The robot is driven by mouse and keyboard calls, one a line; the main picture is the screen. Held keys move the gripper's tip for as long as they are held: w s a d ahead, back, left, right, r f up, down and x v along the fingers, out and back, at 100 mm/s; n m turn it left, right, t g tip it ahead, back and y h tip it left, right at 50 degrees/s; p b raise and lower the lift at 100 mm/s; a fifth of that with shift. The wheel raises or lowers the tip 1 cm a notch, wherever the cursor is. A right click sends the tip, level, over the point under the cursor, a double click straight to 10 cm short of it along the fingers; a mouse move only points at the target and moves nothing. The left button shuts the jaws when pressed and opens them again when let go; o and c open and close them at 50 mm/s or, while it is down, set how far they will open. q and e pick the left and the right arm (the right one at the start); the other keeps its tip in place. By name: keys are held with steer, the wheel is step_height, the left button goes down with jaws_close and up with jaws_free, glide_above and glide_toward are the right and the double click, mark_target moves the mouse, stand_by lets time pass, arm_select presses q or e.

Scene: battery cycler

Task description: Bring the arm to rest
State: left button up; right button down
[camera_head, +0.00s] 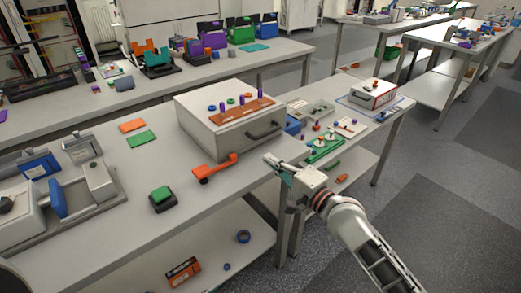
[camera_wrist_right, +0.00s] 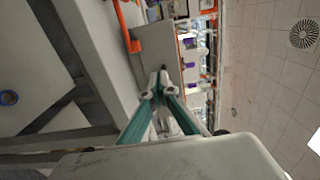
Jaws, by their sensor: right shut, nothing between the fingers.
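My right arm (camera_head: 365,240) comes in from the lower right of the head view. Its right gripper (camera_head: 270,160) is beside the front edge of the near bench (camera_head: 250,188), just right of an orange handle-shaped part (camera_head: 214,167). In the right wrist view the teal fingers of the gripper (camera_wrist_right: 160,78) meet at their tips, with nothing held. The gripper appears apart from the bench and the orange part. My left gripper is not in view.
A white box (camera_head: 230,112) with a dark handle stands on the bench behind the gripper. A green-topped block (camera_head: 161,198) and a clamp fixture (camera_head: 75,205) are to the left. A lower side table (camera_head: 378,131) holds small parts. Open floor (camera_head: 455,215) lies to the right.

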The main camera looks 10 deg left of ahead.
steer(key=s+d+f+n+h, duration=0.5)
steer(key=s+d+f+h, duration=0.1)
steer(key=s+d+f, duration=0.7)
steer(key=s+d+f+n+h, duration=0.5)
steer(key=s+d+f, duration=0.9)
steer(key=d, duration=0.5)
step_height(320, 180, down, 3)
steer(key=shift+d+r+n+h, duration=0.2)
steer(key=shift+n+h, duration=0.2)
steer(key=shift+n, duration=0.4)
steer(key=shift+s, duration=0.1)
